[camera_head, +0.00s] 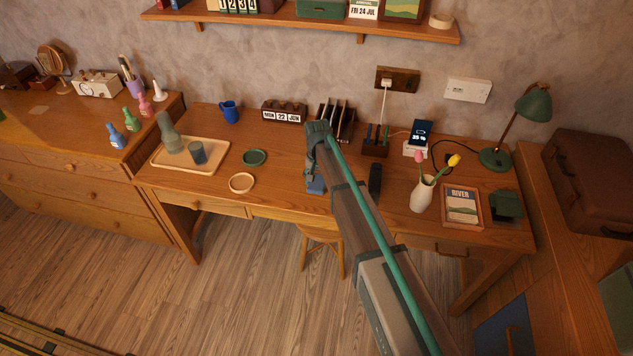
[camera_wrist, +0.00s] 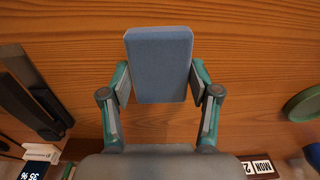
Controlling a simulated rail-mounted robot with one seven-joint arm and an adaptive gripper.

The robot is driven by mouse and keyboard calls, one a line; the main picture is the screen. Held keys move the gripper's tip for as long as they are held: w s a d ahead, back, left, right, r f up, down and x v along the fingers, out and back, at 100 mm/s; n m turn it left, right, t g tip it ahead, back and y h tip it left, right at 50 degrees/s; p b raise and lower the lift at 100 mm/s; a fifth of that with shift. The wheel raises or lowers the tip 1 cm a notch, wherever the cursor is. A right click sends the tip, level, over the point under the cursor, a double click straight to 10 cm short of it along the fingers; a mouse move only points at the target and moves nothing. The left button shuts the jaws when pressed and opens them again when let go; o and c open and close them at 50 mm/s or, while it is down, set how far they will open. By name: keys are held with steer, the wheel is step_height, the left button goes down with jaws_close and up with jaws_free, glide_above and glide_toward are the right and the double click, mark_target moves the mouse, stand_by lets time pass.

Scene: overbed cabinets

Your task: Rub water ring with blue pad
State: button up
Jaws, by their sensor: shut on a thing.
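My gripper (camera_wrist: 160,80) is shut on the blue pad (camera_wrist: 160,52), with one finger on each side of it. In the head view the pad (camera_head: 316,187) shows below my gripper (camera_head: 313,172), over the middle front of the desk (camera_head: 280,190). I cannot tell whether the pad touches the wood. My arm and the pad hide part of the desktop.
A tray (camera_head: 208,167) with a carafe and cup is farther left.

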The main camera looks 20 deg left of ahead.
steer(key=shift+r+p, duration=1.05)
steer(key=shift+r, duration=1.8)
steer(key=shift+f, duration=0.1)
